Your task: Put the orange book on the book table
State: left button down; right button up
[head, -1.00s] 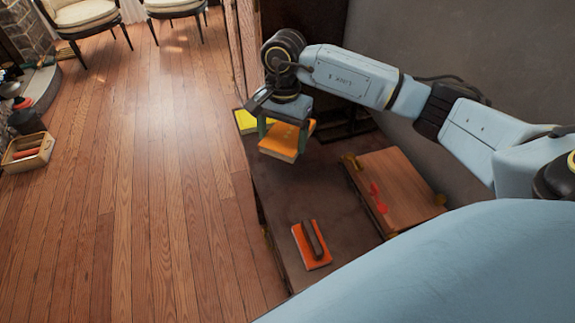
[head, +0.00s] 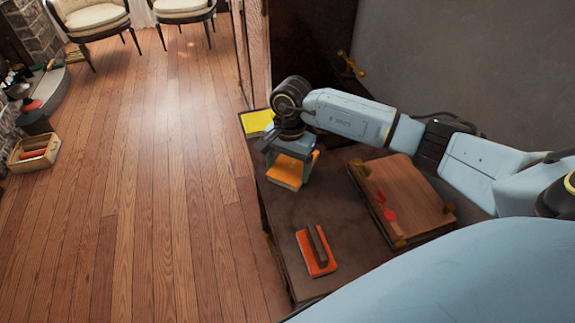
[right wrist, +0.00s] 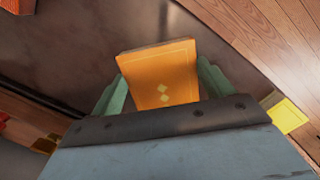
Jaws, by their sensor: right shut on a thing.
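The orange book (head: 285,174) is in my right gripper (head: 290,160), over the far part of a dark table (head: 300,208). In the right wrist view the book (right wrist: 158,72) has small pale diamond marks on its cover, and the green fingers (right wrist: 160,88) stand at its two sides, shut on it. I cannot tell whether the book touches the tabletop. My left gripper is not in view.
A yellow book (head: 256,122) lies at the table's far left corner. A red-orange book (head: 325,262) with a dark bar on it lies near the front. A wooden board or box (head: 410,195) with red pieces takes the right side. The table's middle is clear.

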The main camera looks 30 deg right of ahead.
aim_at(290, 168)
jog(key=o, duration=1.3)
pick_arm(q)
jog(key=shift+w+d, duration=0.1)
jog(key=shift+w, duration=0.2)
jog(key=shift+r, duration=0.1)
pick_arm(e)
jog(key=shift+r, duration=0.1)
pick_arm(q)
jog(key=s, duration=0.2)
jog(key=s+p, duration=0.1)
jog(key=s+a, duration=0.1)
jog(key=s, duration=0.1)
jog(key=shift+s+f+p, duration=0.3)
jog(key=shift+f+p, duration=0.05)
pick_arm(e)
jog(key=r, duration=0.8)
jog(key=d+r, duration=0.1)
jog(key=r, duration=0.3)
jog(key=shift+w, duration=0.35)
